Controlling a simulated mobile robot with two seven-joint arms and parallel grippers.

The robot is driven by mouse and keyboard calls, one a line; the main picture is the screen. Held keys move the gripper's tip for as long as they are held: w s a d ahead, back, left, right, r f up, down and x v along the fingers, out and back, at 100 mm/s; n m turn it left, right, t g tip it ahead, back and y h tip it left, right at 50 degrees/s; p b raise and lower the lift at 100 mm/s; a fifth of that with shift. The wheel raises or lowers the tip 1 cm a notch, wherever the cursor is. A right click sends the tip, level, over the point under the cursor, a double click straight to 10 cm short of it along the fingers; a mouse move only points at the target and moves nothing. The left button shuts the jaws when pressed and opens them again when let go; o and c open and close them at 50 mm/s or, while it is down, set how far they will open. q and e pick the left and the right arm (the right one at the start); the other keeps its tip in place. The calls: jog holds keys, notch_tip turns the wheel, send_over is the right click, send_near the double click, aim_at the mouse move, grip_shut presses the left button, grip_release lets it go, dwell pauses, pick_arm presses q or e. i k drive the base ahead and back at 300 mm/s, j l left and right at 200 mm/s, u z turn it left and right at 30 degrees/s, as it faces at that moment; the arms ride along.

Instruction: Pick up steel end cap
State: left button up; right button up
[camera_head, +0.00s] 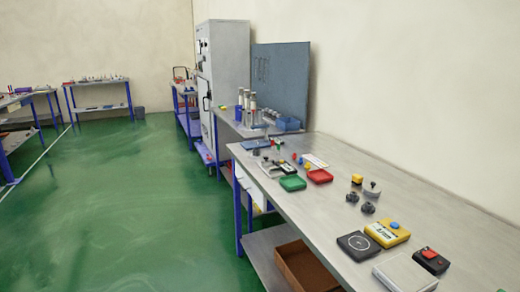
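The steel end cap cannot be singled out for certain at this distance. Several small grey metal-looking parts sit on the long grey workbench (325,222) at the right. Two are dark, knobbed pieces, one dark grey piece (368,208) in front and one dark grey piece (352,197) just behind it. A lighter grey part (371,192) with an upright dark top stands to their right. Neither of my grippers is in view, and nothing is seen touching these parts.
Around them are a yellow-and-black piece (357,179), a yellow box with a blue button (387,233), a black box with a red button (431,260), a black square plate (357,245), a white plate (404,273), and green (292,183) and red (320,176) trays. Green floor (140,210) is open at left.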

aim_at(256, 152)
jog(key=i+j+z, duration=0.45)
jog(key=i+j, duration=1.2)
jog(key=i, duration=0.15)
